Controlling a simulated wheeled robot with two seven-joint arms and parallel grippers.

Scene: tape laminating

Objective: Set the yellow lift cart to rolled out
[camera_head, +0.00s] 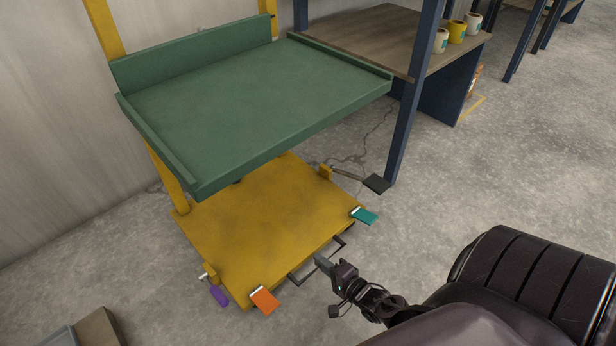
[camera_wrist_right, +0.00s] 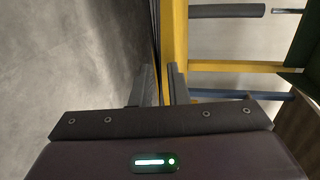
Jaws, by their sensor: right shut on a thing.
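The yellow lift cart (camera_head: 265,215) stands on the concrete floor with a green tray-like platform (camera_head: 245,100) raised above its yellow base. A black pull handle (camera_head: 300,280) runs along the base's front edge. My right gripper (camera_head: 322,262) is at the middle of this handle, shut on it. In the right wrist view the two fingers (camera_wrist_right: 161,85) close around a thin dark bar, with the yellow cart frame (camera_wrist_right: 174,40) just beyond. My left gripper is not in view.
An orange pedal (camera_head: 263,299), a teal pedal (camera_head: 364,215), a purple grip (camera_head: 219,295) and a black pedal (camera_head: 377,184) stick out around the base. A workbench (camera_head: 370,35) with blue legs stands behind right. A cardboard-coloured box (camera_head: 98,328) is at lower left. Floor at right is open.

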